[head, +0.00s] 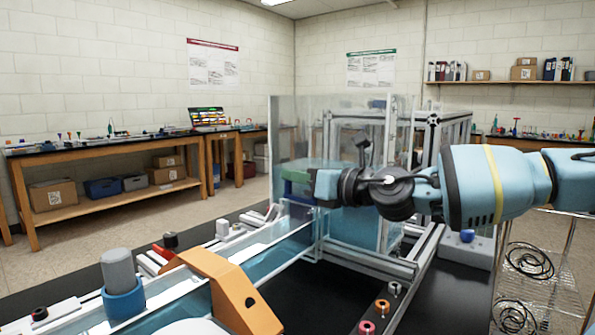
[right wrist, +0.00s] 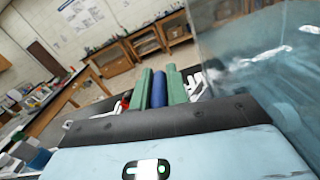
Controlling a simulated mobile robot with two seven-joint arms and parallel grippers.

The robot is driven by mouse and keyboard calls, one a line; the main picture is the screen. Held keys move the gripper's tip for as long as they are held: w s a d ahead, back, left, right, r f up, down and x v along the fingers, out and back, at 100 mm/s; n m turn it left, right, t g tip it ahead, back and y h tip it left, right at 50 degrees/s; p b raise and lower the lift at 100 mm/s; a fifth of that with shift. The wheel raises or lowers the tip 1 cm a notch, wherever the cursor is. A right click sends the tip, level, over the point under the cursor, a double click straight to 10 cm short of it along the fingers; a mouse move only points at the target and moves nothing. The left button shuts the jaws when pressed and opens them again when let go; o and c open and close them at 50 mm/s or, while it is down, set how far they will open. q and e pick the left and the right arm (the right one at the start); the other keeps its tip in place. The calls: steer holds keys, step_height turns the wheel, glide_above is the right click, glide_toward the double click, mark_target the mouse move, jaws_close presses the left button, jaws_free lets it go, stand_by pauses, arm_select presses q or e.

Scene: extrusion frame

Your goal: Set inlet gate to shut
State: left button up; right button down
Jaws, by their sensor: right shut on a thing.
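My right gripper (head: 300,188) reaches in from the right to the near end of a clear-walled tank (head: 345,115). Its green fingers are shut on a blue bar (right wrist: 159,89), which sits between them in the right wrist view; the bar also shows in the head view (head: 297,189). The bar looks like the gate's handle, but the gate plate itself I cannot make out behind the gripper and clear walls. A long clear channel (head: 262,250) with white rails runs from the tank toward the lower left. My left gripper is out of view.
An orange bridge piece (head: 228,287) straddles the channel, with a grey-topped blue cylinder (head: 122,290) left of it. Small knobs (head: 367,327) stand on a strip in front. The black bench top (head: 320,290) between strip and channel is mostly clear.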

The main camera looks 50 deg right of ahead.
steer(key=c, duration=1.7)
jaws_free()
steer(key=shift+a+f, duration=0.1)
steer(key=shift+f, duration=0.25)
steer(key=o, duration=0.3)
steer(key=shift+r, duration=0.1)
steer(key=shift+s+r, duration=0.1)
steer(key=shift+s, duration=0.05)
steer(key=shift+s+r, duration=0.1)
steer(key=shift+s, duration=0.8)
steer(key=shift+s+d+f, duration=0.1)
steer(key=shift+s+d, duration=0.1)
steer(key=shift+s, duration=1.25)
steer(key=shift+s+d+f, duration=0.1)
steer(key=shift+s+d, duration=0.05)
steer(key=shift+s, duration=1.25)
steer(key=shift+s, duration=0.1)
